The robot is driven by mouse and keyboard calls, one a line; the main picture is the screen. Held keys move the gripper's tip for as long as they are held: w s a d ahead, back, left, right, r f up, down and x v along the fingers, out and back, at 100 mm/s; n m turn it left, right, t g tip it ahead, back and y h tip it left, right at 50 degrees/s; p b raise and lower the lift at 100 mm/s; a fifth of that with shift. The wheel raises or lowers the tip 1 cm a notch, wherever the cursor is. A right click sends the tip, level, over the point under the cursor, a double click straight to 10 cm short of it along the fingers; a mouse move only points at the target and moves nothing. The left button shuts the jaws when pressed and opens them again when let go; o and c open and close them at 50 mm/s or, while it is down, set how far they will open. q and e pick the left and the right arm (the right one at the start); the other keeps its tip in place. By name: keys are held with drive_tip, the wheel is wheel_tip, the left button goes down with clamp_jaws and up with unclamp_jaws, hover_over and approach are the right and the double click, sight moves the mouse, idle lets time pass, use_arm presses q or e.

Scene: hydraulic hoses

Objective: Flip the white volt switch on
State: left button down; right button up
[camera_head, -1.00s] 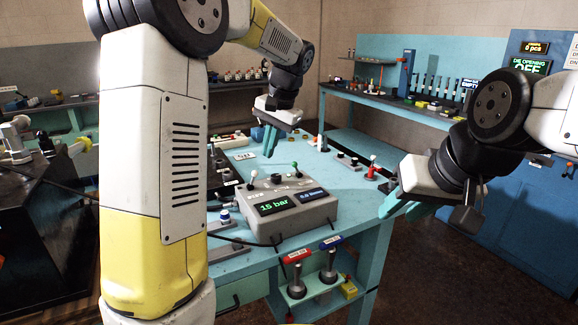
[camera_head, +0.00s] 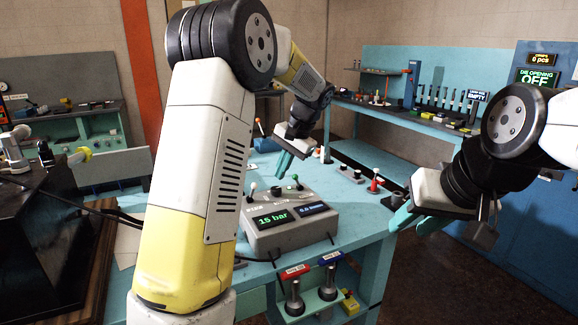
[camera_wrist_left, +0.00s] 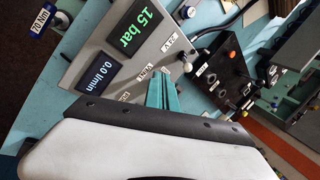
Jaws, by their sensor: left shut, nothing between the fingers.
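A grey console (camera_head: 290,235) with green "15 bar" and blue "0.0 l/min" displays stands on the turquoise bench.
Red- and blue-handled tools (camera_head: 328,280) stand in a holder at the bench front. A black box with knobs (camera_wrist_left: 226,75) sits beside the console in the wrist view. A cable lies left of the console.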

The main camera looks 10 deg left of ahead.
sight(253, 190)
use_arm(q)
drive_tip(key=x, duration=0.6)
drive_tip(key=shift+w+a, duration=0.25)
drive_tip(key=shift+a, duration=0.4)
drive_tip(key=shift+w+a, duration=0.25)
drive_tip(key=shift+a, duration=0.4)
drive_tip(key=shift+w+a, duration=0.25)
drive_tip(key=shift+a, duration=0.4)
drive_tip(key=shift+s+r, duration=0.1)
drive_tip(key=shift+r, duration=0.05)
drive_tip(key=shift+a+h, duration=0.2)
drive_tip(key=shift+h, duration=0.1)
